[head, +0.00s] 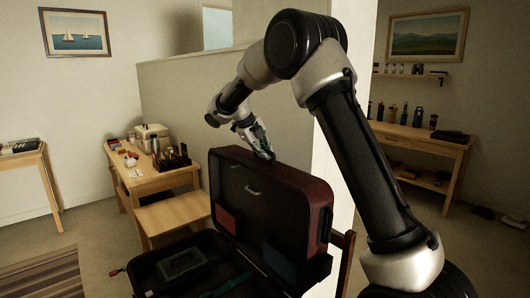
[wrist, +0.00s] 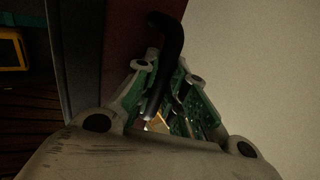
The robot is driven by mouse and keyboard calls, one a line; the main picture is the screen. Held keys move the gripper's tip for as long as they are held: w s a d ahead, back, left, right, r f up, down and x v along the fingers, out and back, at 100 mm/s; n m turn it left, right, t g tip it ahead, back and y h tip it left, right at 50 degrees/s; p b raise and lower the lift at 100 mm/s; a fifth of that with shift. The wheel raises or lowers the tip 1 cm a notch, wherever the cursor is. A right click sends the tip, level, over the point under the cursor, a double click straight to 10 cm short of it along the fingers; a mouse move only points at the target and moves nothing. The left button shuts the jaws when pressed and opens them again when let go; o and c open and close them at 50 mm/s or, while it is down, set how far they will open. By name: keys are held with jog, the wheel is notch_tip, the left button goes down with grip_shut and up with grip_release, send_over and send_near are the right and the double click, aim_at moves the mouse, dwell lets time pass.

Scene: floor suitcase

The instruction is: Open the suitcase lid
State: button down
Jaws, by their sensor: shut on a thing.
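The suitcase lid (head: 284,205) stands raised, close to upright, with its dark lining showing and its dark red shell at the right side. The suitcase base (head: 143,285) lies open below it and is cut off by the lower edge of the head view. My gripper (head: 264,153) is at the lid's top edge. In the wrist view, my gripper (wrist: 166,72) is shut on a black curved handle (wrist: 168,32) beside the dark red shell (wrist: 112,55). The fingers hide part of the handle.
A green box (head: 180,262) lies in the base. A wooden desk (head: 150,183) with small items and a bench (head: 172,212) stand behind to the left. A partition wall (head: 175,95) stands behind the lid. A wooden shelf table (head: 430,140) is at the right.

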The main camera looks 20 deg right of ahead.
jog(key=c, duration=1.5)
grip_release()
jog(key=shift+o, duration=0.2)
jog(key=shift+a, duration=0.1)
jog(key=v, duration=1.2)
